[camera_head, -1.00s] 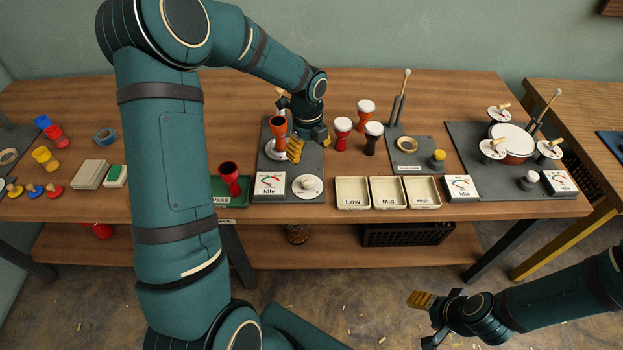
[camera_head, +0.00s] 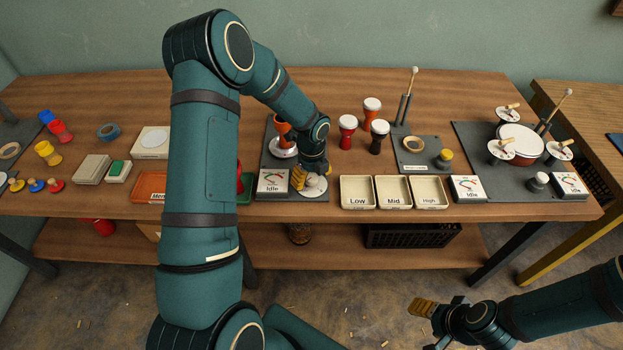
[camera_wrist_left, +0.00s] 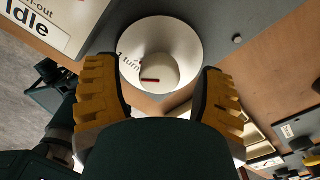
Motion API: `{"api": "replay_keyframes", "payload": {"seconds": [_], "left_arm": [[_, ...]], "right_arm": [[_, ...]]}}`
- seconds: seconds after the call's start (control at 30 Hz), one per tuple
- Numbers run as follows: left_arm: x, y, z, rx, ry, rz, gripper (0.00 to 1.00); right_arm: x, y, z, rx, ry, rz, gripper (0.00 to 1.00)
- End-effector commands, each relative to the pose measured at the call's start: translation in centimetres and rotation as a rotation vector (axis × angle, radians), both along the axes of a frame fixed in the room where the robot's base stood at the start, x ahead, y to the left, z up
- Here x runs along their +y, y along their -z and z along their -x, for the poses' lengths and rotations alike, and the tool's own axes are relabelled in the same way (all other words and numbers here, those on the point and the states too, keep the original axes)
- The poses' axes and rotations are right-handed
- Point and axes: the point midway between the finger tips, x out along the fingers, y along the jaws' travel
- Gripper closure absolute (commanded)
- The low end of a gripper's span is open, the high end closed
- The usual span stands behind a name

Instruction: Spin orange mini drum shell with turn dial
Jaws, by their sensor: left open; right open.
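The orange mini drum shell (camera_head: 282,128) stands on a round white holder (camera_head: 283,152) on a grey board, partly hidden behind my left arm. The turn dial (camera_head: 314,183) is a white knob on a white disc at the front of that board. It also shows in the left wrist view as a knob with a red mark (camera_wrist_left: 150,72). My left gripper (camera_head: 308,180) is open at the dial, pointing down; in the left wrist view its yellow fingers stand on either side of the knob, with gaps. My right gripper (camera_head: 432,322) is open and empty in front of the table, above the floor.
An "Idle" meter (camera_head: 272,184) stands just left of the dial. Trays labelled Low (camera_head: 357,201), Mid and High lie to the right. Goblet drums (camera_head: 347,130) stand behind them. A second grey board (camera_head: 475,135) with a drum is further right.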

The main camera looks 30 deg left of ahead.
Motion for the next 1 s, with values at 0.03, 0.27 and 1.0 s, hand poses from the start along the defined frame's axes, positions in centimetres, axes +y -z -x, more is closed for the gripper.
{"api": "replay_keyframes", "payload": {"seconds": [0.03, 0.27, 1.0], "left_arm": [[0.00, 0.26, -0.01, 0.000, 0.000, 0.000, 0.30], [0.01, 0.45, 0.00, 0.000, -0.001, 0.000, 0.30], [0.01, 0.48, 0.02, 0.000, -0.068, 0.000, 1.00]], "right_arm": [[0.00, 0.06, 0.02, 0.001, 0.000, 0.000, 0.41], [0.01, 0.05, 0.03, 0.001, 0.000, 0.000, 0.41], [0.01, 0.23, 0.05, 0.002, -0.001, 0.000, 0.41]]}}
